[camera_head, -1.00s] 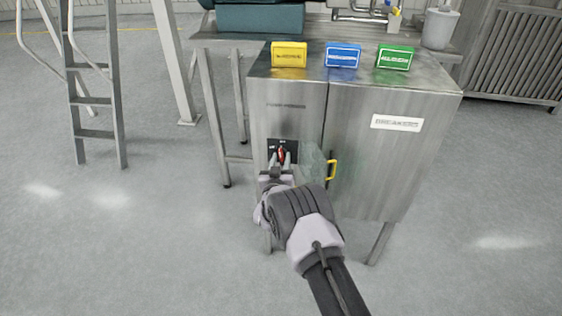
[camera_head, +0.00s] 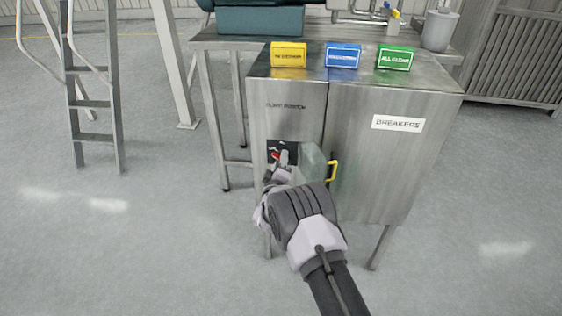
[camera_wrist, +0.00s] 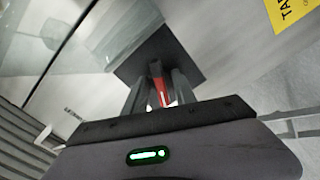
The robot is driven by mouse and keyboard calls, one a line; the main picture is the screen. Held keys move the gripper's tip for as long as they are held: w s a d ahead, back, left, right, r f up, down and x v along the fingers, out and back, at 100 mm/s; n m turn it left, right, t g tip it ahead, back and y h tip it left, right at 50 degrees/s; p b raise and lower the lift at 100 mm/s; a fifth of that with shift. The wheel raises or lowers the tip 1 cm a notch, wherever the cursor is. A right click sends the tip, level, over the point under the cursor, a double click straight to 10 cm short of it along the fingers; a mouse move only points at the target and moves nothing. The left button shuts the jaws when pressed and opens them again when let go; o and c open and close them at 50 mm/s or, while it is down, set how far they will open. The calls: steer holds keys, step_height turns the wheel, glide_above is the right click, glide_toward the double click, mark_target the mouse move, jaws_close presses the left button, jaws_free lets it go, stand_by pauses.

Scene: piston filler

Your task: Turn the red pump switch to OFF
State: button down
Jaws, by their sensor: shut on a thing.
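The red pump switch (camera_head: 276,155) is on a black plate (camera_head: 291,147) on the left front of the metal cabinet, below the words that label it. Its red handle now slants, with the upper end toward the left. My gripper (camera_head: 280,163) is at the plate, shut on the switch handle. In the wrist view the red handle (camera_wrist: 160,90) lies between my two grey fingers, in front of the dark plate (camera_wrist: 188,62). The fingers hide part of the handle, and I cannot read the position marks on the plate.
A clear flap (camera_head: 313,163) and a yellow handle (camera_head: 332,170) are just right of the switch. The cabinet (camera_head: 365,165) carries a BREAKERS label (camera_head: 398,123) and yellow, blue and green signs on top. A ladder (camera_head: 95,103) stands at left; open floor lies around.

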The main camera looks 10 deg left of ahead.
steer(key=n, duration=0.5)
steer(key=shift+n, duration=0.3)
stand_by(0.5)
steer(key=c, duration=1)
jaws_free()
steer(key=s+p, duration=0.2)
steer(key=s, duration=0.3)
steer(key=s+p, duration=0.2)
steer(key=s, duration=0.4)
steer(key=s+p, duration=0.2)
steer(key=s, duration=0.4)
steer(key=shift+s+a, duration=0.25)
